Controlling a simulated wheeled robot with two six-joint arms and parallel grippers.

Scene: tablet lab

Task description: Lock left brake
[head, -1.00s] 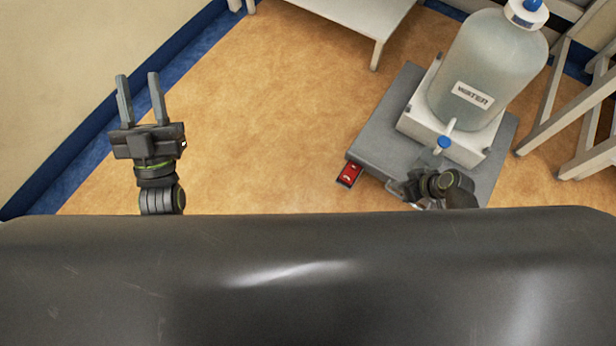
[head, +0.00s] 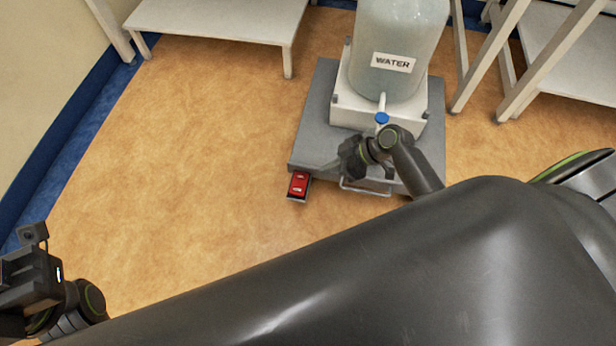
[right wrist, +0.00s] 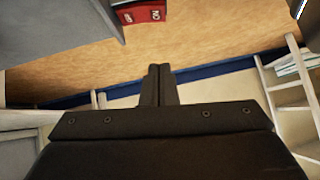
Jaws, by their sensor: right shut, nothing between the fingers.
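The brake pedal (head: 299,184) is a small red pedal with white markings at the front left corner of the grey cart (head: 316,128). In the right wrist view the red pedal (right wrist: 143,13) shows at the top edge, its lettering upside down, beyond the fingertips and apart from them. My right gripper (head: 324,169) is over the cart's front edge, just right of the pedal. Its fingers (right wrist: 157,70) are together and empty in the wrist view. My left gripper (head: 28,280) is at the lower left, far from the cart; its fingers are out of frame.
A large water bottle (head: 398,30) with a blue tap stands on a white base (head: 350,108) on the cart. A metal handle (head: 365,188) is at the cart's front. White tables stand behind and right. The floor left of the cart is clear.

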